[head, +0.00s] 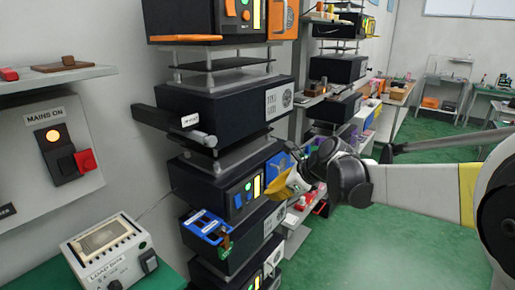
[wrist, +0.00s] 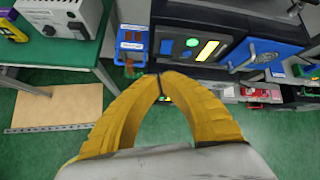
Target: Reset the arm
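My gripper (head: 283,186) is in the middle of the head view, in front of the rack of black boxes. Its yellow fingers meet at the tips in the wrist view (wrist: 160,76), with nothing seen between them. The rest of my arm reaches in from the right edge of the head view. A blue panel on the rack is partly hidden behind my gripper. I cannot tell from these views whether my fingers touch the rack.
A rack of black boxes (head: 215,105) stands left of my gripper. A wall panel with a red switch (head: 86,160) and a grey meter (head: 108,252) on a green table are at left. Shelves stand behind. Green floor (head: 420,225) is clear at lower right.

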